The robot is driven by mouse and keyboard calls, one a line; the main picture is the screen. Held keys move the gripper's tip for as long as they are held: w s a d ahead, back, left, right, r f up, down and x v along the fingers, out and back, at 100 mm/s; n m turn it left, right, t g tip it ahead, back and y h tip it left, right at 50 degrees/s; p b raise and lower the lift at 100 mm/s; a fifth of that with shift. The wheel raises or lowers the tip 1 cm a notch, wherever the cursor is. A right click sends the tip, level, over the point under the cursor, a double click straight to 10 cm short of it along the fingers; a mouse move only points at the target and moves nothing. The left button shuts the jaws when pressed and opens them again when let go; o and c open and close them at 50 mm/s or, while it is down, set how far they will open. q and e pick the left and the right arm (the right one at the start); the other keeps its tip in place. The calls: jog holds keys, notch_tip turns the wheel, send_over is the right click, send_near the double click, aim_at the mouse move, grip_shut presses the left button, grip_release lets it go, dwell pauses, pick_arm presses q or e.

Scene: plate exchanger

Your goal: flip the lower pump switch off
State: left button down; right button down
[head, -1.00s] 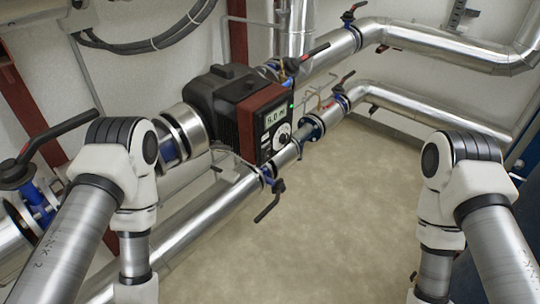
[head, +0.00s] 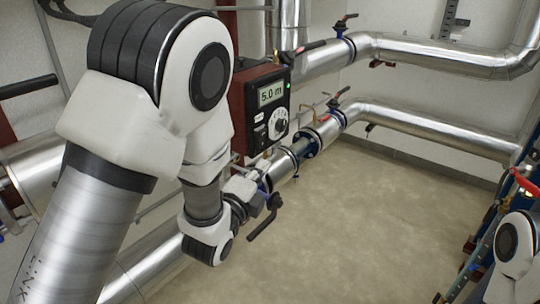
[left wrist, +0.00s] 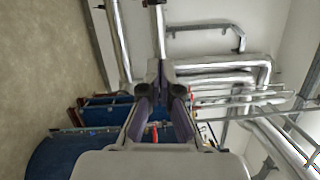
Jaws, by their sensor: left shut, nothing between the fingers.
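The pump (head: 268,105) has a dark control panel in a red housing, with a lit display reading 5.0 m, a green light and a round white dial (head: 279,122). Small pale marks or switches (head: 259,128) sit left of the dial; I cannot tell which is the lower switch or its position. My left arm covers the pump's left part. In the left wrist view my left gripper (left wrist: 160,90) is shut and empty, facing pipes; the panel does not show there. My right gripper is not in view.
Silver pipes (head: 440,130) run behind and beside the pump. A blue tank-like body (left wrist: 75,158) shows in the left wrist view. The floor (head: 360,220) at centre right is clear.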

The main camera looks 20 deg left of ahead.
aim_at(265, 141)
pick_arm(q)
jog(key=shift+r, duration=0.1)
jog(key=w, duration=0.3)
jog(key=w+a+p, duration=0.1)
jog(key=w, duration=0.3)
jog(key=w+a, duration=0.1)
jog(key=w, duration=0.3)
jog(key=shift+r+p, duration=0.3)
jog(key=shift+w+a, duration=0.15)
jog(key=shift+a, duration=0.3)
jog(key=shift+d, duration=0.1)
